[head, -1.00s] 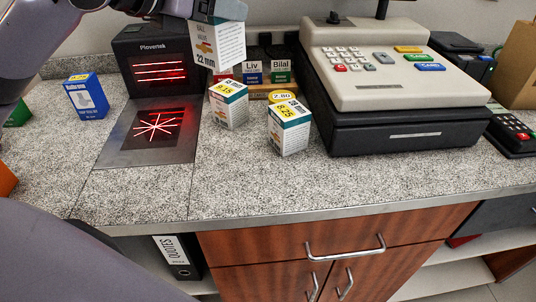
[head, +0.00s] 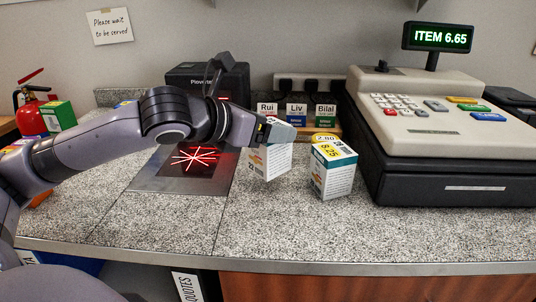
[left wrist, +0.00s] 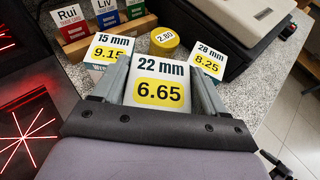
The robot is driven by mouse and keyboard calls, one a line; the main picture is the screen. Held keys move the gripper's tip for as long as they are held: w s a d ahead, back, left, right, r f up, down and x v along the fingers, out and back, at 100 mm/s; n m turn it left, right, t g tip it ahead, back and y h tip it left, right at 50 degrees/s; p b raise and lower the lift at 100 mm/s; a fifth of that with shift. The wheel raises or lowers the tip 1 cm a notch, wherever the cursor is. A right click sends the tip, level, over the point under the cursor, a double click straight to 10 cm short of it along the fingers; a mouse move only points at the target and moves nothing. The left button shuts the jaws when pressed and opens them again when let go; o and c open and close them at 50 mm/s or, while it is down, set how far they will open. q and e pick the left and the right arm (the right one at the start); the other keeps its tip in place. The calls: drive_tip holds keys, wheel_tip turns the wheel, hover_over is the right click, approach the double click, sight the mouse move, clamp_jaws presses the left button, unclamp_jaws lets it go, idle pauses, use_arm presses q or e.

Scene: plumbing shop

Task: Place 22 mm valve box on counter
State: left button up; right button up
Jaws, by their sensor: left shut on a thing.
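My left gripper (head: 285,131) is shut on the white 22 mm valve box (head: 265,162), just right of the scanner. In the left wrist view the box's top (left wrist: 160,88) reads 22 mm and 6.65, between the two fingers. I cannot tell whether its base touches the counter (head: 275,220). The 15 mm box (left wrist: 108,50), marked 9.15, stands just beyond it and is hidden in the head view. The 28 mm box (head: 332,168), marked 8.25, stands to its right with a gap.
A scanner (head: 150,176) with red beams lies left of the held box. A cash register (head: 440,140) stands right; its display (head: 437,37) reads ITEM 6.65. Behind are a card rack (head: 318,127) and a yellow 2.80 roll (left wrist: 164,40). The front counter strip is clear.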

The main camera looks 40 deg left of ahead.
use_arm(q)
wheel_tip(320, 180, down, 4)
drive_tip(key=shift+f+b, duration=0.1)
drive_tip(key=shift+b, duration=0.8)
drive_tip(key=o, duration=1.3)
drive_tip(key=shift+f, duration=0.1)
